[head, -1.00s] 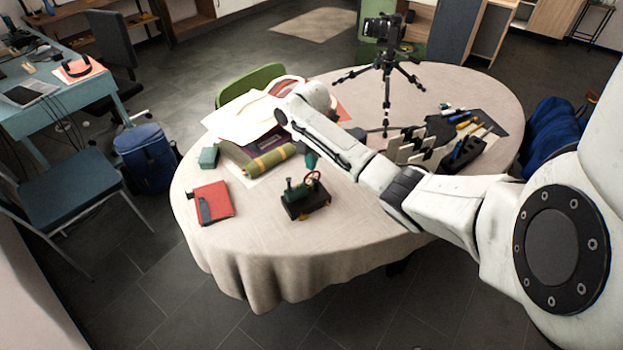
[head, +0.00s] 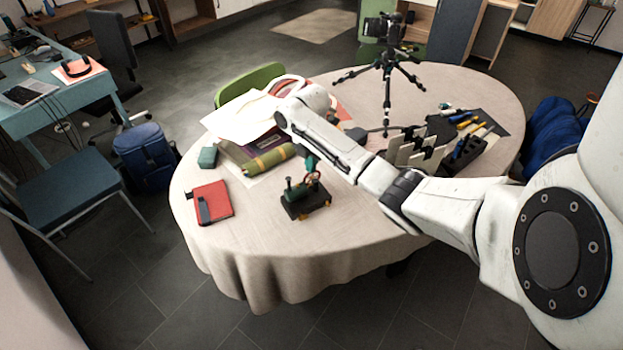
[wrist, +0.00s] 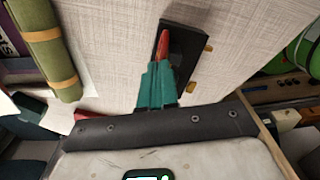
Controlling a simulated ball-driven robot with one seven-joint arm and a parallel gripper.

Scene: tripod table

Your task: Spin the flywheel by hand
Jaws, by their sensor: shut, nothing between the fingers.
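A small model engine with a black base (head: 305,208) stands on the cloth-covered table. Its upright flywheel (head: 313,179) has a reddish rim, with a green body beside it. In the wrist view the black base (wrist: 186,50) and the red wheel rim (wrist: 163,44), seen nearly edge-on, lie just beyond my fingertips. My gripper (head: 311,163) shows as teal fingers just above and behind the flywheel. In the wrist view my gripper (wrist: 157,68) is shut and empty, its tips overlapping the wheel's lower end. I cannot tell whether they touch it.
A red notebook (head: 209,203) lies left of the engine. An olive roll (head: 269,160) and papers (head: 240,118) lie behind it. A black organizer (head: 463,158) and a camera tripod (head: 387,95) stand to the right. The front tablecloth (head: 262,235) is clear.

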